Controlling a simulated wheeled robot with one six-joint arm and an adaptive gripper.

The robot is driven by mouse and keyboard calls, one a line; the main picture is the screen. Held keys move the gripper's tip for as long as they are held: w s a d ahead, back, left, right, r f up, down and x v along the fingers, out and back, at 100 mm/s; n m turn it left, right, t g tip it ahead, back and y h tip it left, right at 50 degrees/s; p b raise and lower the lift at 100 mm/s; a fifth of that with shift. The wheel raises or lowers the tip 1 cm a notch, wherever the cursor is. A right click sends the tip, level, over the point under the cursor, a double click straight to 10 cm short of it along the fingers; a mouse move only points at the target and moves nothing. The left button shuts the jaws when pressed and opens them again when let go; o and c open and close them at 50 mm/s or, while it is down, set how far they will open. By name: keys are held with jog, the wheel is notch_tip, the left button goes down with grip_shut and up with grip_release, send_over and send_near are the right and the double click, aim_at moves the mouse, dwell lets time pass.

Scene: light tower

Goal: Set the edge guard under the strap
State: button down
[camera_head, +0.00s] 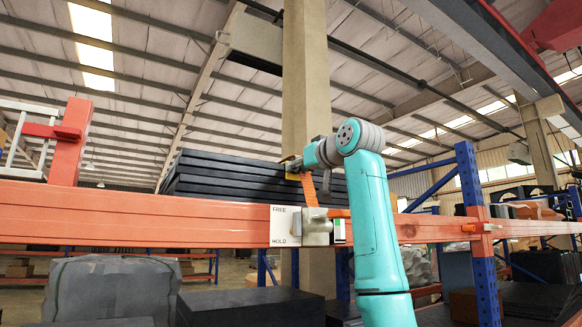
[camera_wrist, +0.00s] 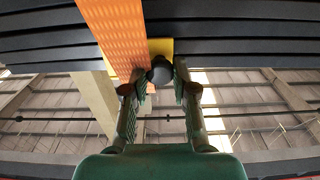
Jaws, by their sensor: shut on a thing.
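The edge guard is a small yellow piece with a dark round knob (camera_wrist: 160,70); its yellow plate (camera_wrist: 160,46) lies against the edge of the dark stacked panels (camera_wrist: 230,45). My gripper (camera_wrist: 160,82) is shut on the knob. In the head view the guard (camera_head: 292,176) shows as a bit of yellow at the stack's front corner, with my gripper (camera_head: 293,164) at it. The orange strap (camera_wrist: 118,35) crosses the stack and overlaps the plate's left part in the wrist view. The strap (camera_head: 309,190) also hangs down in the head view. Whether strap and guard touch cannot be told.
An orange rack beam (camera_head: 130,215) runs across the front, with a FREE/HOLD plate (camera_head: 284,226) and a pale strap fitting (camera_head: 316,226) below my gripper. A concrete column (camera_head: 305,80) stands behind. A blue rack post (camera_head: 480,230) stands right of my arm.

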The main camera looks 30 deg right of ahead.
jog(key=c, duration=0.9)
grip_release()
jog(key=s, duration=1.2)
